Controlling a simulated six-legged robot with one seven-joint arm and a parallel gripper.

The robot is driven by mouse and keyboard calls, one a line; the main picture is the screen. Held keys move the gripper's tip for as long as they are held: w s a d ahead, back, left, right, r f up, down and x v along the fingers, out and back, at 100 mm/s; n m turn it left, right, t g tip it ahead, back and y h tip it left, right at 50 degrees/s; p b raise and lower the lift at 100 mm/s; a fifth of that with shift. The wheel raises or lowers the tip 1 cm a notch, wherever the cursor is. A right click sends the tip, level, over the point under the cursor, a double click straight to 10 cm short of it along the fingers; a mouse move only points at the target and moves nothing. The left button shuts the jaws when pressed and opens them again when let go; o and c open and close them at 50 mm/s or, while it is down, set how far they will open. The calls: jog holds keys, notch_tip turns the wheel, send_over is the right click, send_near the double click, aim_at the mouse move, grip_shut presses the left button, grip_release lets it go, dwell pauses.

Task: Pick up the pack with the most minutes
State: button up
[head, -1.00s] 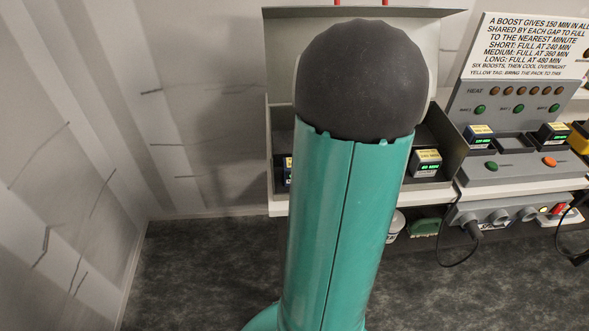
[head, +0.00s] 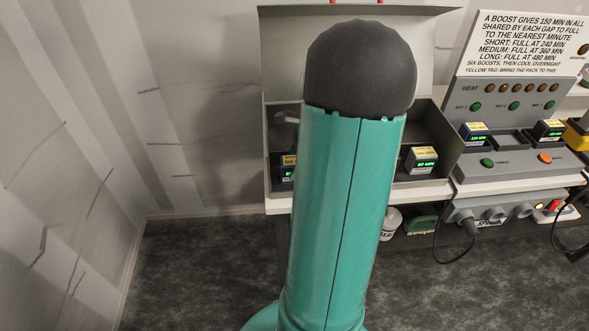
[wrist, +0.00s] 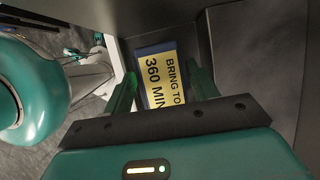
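In the head view, one pack (head: 288,168) with a yellow label and green digits sits in the grey open box (head: 447,150), partly hidden by my arm. Another pack (head: 420,160) sits at the box's right side. Two more, a left pack (head: 475,131) and a right pack (head: 549,130), stand in the charger. Their digits are too small to read surely. In the wrist view, my gripper (wrist: 163,88) is open, its green fingers apart on either side of a pack (wrist: 160,75) labelled "BRING TO 360 MIN". My arm hides the gripper in the head view.
The charger (head: 520,165) has an empty middle bay and stands right of the box. A rules sign (head: 525,42) rises behind it. A power strip (head: 495,212), white tub (head: 391,223) and green item (head: 421,226) lie lower down. The floor at left is clear.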

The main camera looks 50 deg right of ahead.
aim_at(291, 162)
jog(key=c, duration=1.1)
jog(key=shift+o, duration=0.2)
jog(key=shift+r, duration=0.2)
jog(key=shift+r, duration=0.25)
jog(key=v, duration=0.3)
jog(key=shift+w+a+r, duration=0.15)
jog(key=shift+w+a, duration=0.05)
jog(key=shift+a, duration=0.05)
jog(key=s+r, duration=0.9)
jog(key=s, duration=0.4)
jog(key=shift+d, duration=0.2)
